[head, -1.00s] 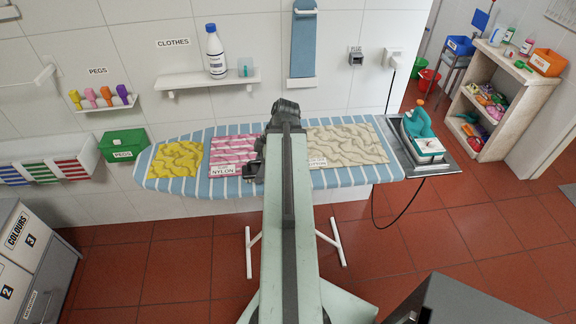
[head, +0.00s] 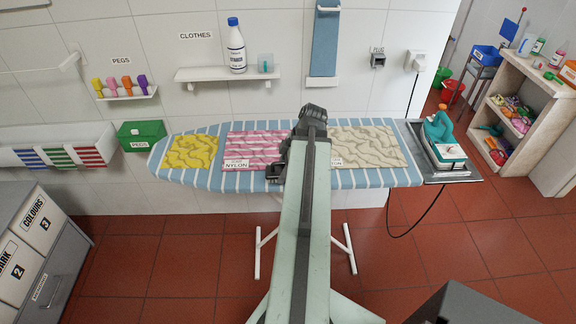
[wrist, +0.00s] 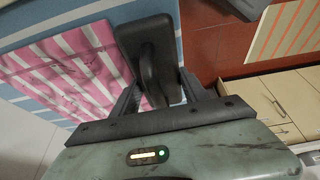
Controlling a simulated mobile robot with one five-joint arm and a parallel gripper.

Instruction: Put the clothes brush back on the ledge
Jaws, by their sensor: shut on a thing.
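The clothes brush (wrist: 145,38), a dark block with a raised grip, is between the two fingers of my gripper (wrist: 160,88) in the wrist view. The fingers are shut on it. In the head view my gripper (head: 278,172) is over the ironing board, near the pink cloth's right edge. The brush is hard to make out there against the dark gripper. The white wall ledge (head: 210,77) under the CLOTHES sign is above and left of my gripper. A white bottle (head: 236,46) and a clear cup (head: 265,63) stand on its right part; its left part is bare.
The striped ironing board (head: 205,183) bears yellow, pink and beige cloths. An iron (head: 442,145) sits at its right end. A peg ledge (head: 127,95) and green peg box (head: 141,134) are left. A blue hanging strip (head: 325,45) is right of the ledge.

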